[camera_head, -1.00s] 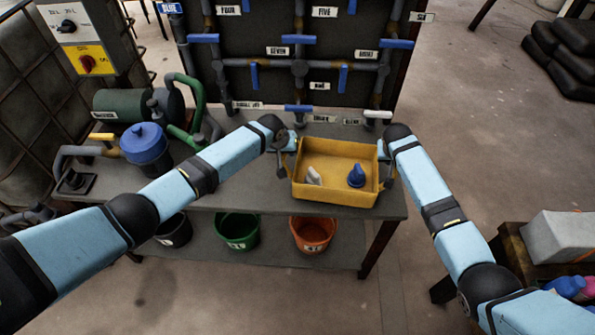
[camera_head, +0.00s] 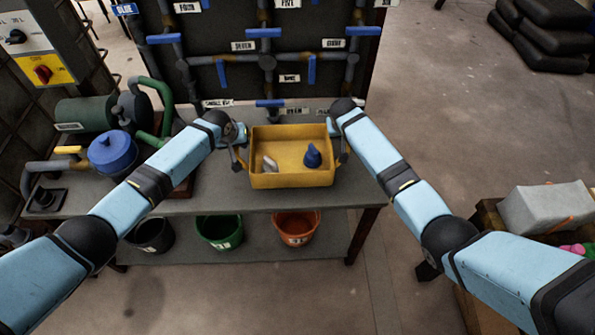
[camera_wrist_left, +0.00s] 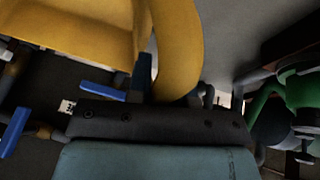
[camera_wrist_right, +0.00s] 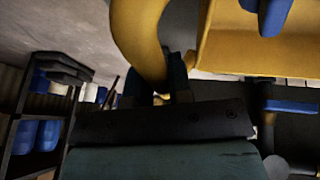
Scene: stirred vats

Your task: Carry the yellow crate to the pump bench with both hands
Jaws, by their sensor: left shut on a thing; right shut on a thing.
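The yellow crate (camera_head: 292,181) is between my two hands in the head view, over the front right part of the pump bench (camera_head: 210,197). It looks level. A white item (camera_head: 269,164) and a blue item (camera_head: 312,156) are inside it. My left gripper (camera_head: 240,160) is shut on the crate's left handle, which shows large in the left wrist view (camera_wrist_left: 178,45). My right gripper (camera_head: 341,153) is shut on the right handle, seen in the right wrist view (camera_wrist_right: 140,45). I cannot tell whether the crate's bottom touches the bench top.
A pipe board with blue valve levers (camera_head: 264,33) stands behind the crate. A green pump (camera_head: 90,112) and a blue-lidded pot (camera_head: 112,153) are on the bench's left. Buckets, one of them orange (camera_head: 297,227), sit on the lower shelf. A grey box (camera_head: 547,207) stands at right.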

